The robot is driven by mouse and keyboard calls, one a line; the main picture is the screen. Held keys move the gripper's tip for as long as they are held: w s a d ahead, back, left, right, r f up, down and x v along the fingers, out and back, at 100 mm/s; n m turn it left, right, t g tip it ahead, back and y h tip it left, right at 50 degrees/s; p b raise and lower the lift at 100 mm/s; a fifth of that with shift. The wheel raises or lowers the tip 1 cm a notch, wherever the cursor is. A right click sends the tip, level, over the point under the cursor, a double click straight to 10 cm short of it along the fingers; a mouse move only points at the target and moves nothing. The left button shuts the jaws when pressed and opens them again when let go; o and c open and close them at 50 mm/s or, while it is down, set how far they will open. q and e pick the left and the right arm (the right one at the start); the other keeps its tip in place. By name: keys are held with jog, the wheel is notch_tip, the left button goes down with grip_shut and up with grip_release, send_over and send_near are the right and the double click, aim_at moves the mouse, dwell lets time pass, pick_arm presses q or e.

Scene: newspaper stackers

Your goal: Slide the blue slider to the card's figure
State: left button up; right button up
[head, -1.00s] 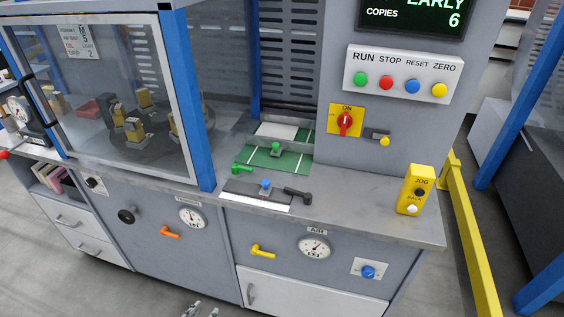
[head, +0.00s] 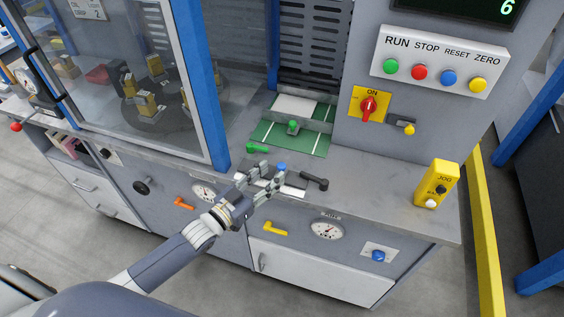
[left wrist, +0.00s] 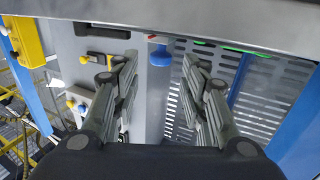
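The blue slider (head: 282,167) is a small round knob on a dark plate near the counter's front edge. It also shows in the left wrist view (left wrist: 158,54), between the two fingers and a little beyond their tips. My left gripper (head: 269,173) is open and empty, with its fingertips close to the knob from the front left. I cannot tell whether they touch it. The gripper covers part of the plate and its white scale strip (head: 296,191). No figure can be read on that strip. My right gripper is not in view.
A black lever (head: 315,183) stands just right of the slider, and a green lever (head: 258,149) lies behind left. A green-knobbed slider (head: 293,126) is on the green mat (head: 322,143). A blue post (head: 207,95) rises at left. The counter's right side is clear up to the yellow jog box (head: 437,185).

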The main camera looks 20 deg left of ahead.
aim_at(278, 168)
pick_arm(q)
jog(key=p+x, duration=0.1)
jog(key=x, duration=0.4)
jog(key=shift+w+d, duration=0.15)
jog(key=shift+w, duration=0.2)
grip_shut()
jog(key=shift+f, duration=0.15)
